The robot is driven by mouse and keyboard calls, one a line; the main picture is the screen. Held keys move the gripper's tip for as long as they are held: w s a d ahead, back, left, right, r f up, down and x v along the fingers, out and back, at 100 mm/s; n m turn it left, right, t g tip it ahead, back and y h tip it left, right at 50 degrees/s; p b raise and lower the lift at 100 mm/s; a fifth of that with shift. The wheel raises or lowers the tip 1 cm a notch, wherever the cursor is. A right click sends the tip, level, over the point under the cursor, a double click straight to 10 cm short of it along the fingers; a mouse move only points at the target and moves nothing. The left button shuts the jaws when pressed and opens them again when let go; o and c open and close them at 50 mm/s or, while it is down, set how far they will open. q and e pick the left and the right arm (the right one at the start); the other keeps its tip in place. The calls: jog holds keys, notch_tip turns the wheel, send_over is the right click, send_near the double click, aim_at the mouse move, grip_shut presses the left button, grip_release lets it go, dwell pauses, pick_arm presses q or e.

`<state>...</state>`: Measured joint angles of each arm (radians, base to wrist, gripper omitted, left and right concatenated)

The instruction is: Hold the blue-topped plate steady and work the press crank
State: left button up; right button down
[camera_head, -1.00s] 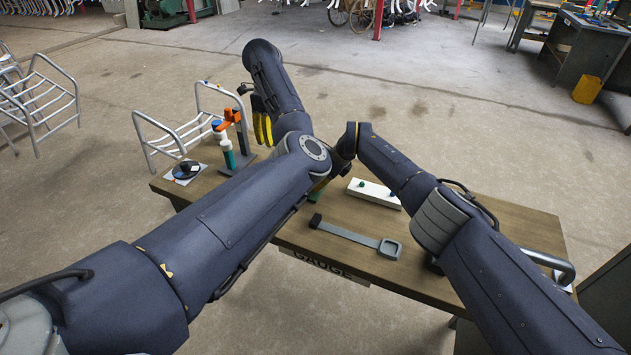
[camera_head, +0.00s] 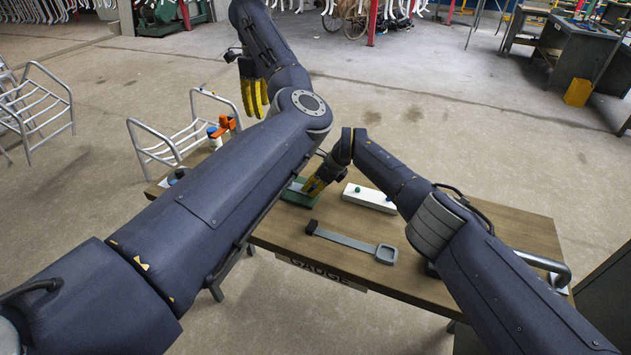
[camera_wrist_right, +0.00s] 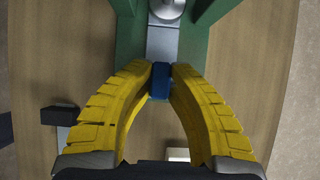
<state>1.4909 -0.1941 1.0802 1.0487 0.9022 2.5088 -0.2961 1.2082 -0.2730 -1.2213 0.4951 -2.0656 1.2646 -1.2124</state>
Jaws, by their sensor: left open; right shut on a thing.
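In the right wrist view, the plate's blue top (camera_wrist_right: 160,80) sits between the yellow fingertips of my right gripper (camera_wrist_right: 160,72), which is shut on it. The grey plate (camera_wrist_right: 162,44) runs from it into the green press (camera_wrist_right: 128,45), under a round metal part. In the head view, my right gripper (camera_head: 312,188) is low over the green press (camera_head: 294,196), and the blue top is hidden. My left gripper (camera_head: 254,105) is open and empty, raised beyond the table's far edge, left of the press. My left arm covers part of the press; I cannot make out the crank.
A grey bar with a square ring (camera_head: 350,239) lies on the table (camera_head: 470,240). A white block with coloured knobs (camera_head: 368,198) lies right of the press. An orange-topped item (camera_head: 224,126) and a white tubular chair frame (camera_head: 165,148) are at the left.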

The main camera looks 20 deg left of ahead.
jog(key=shift+d+f, duration=0.3)
jog(key=c, duration=1.3)
grip_release()
jog(key=shift+a+r, duration=0.1)
jog(key=shift+a+r, duration=0.1)
jog(key=shift+r, duration=0.1)
jog(key=shift+v, duration=0.85)
jog(key=v, duration=1)
